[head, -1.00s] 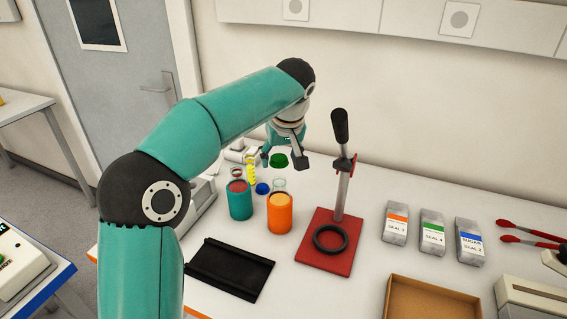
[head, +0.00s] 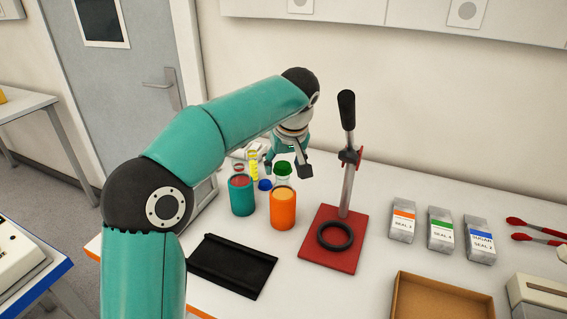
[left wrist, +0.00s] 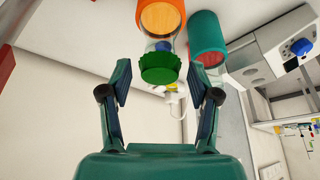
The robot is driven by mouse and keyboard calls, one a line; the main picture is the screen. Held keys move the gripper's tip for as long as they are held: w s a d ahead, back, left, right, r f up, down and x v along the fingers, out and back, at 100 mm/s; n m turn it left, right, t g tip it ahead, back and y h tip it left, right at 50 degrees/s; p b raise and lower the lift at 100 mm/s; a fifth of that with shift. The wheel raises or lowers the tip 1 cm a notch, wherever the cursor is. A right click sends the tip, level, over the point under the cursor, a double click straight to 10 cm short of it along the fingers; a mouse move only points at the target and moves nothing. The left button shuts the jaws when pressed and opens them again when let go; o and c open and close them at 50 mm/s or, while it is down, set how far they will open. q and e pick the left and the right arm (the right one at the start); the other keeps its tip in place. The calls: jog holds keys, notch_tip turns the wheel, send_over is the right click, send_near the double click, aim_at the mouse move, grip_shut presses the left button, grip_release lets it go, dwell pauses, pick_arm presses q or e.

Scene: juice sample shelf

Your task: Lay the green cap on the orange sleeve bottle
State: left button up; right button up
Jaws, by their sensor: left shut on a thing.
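The orange sleeve bottle (head: 283,211) stands upright on the white table; its clear neck rises above the orange sleeve. In the left wrist view, the orange sleeve (left wrist: 160,17) is at the top. The green cap (head: 283,168) is at the bottle's clear mouth, level as far as I can see; whether it touches the rim I cannot tell. It also shows in the left wrist view (left wrist: 160,68), in front of the clear neck. My left gripper (head: 287,164) is shut on the cap from above, a finger on either side. My right gripper is not in view.
A teal sleeve bottle (head: 242,197) stands close on the left. A blue cap (head: 265,185) lies behind. A red-based stand (head: 325,254) with a tall black-handled post is close on the right. A black tray (head: 232,265) lies in front.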

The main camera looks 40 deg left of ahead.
pick_arm(q)
jog(key=shift+f+b, duration=0.65)
jog(key=shift+f, duration=0.25)
dwell(0.4)
jog(key=o, duration=1)
jog(key=shift+v, duration=5.9)
